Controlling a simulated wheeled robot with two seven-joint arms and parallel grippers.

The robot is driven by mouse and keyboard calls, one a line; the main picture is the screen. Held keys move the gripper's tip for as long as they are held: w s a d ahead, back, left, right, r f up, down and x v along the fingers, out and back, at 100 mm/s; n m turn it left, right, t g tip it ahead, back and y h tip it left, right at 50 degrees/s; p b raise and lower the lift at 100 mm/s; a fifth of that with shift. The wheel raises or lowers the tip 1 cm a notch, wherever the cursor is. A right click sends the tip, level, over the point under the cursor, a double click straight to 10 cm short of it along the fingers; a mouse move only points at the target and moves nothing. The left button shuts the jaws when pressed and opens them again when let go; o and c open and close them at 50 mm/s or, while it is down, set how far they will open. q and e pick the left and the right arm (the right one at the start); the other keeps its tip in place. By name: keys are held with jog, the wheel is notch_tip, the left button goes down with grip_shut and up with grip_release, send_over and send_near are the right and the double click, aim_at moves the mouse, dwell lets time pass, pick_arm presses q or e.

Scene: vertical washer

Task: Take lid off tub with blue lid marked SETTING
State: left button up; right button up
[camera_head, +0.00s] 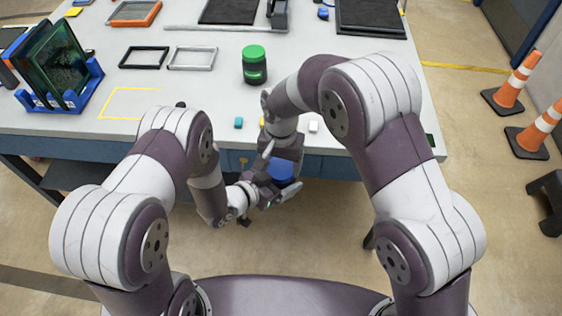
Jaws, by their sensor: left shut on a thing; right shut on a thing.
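A tub with a blue lid (283,169) is in the air just in front of the table's near edge. Its body is mostly hidden by my grippers, and I cannot read any marking on it. My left gripper (266,190) comes in from the left, low at the tub, and is shut on it. My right gripper (282,176) reaches down from above and is shut at the blue lid. The two grippers are close together. I cannot tell whether the lid and tub are joined or apart.
A green-lidded jar (254,65) stands on the table (200,95). Small teal (239,122) and white (313,127) blocks lie near its front edge. A blue rack (88,82) with dark panels is at left. Orange cones (515,82) stand on the floor at right.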

jog(key=o, duration=1.2)
jog(key=shift+c, duration=0.2)
notch_tip(320, 180, up, 5)
jog(key=shift+f, duration=0.15)
jog(key=shift+c, duration=0.3)
notch_tip(320, 180, up, 3)
jog(key=m, duration=0.5)
jog(key=shift+f, duration=0.15)
jog(key=shift+m, duration=0.6)
notch_tip(320, 180, down, 7)
jog(key=shift+f, duration=0.2)
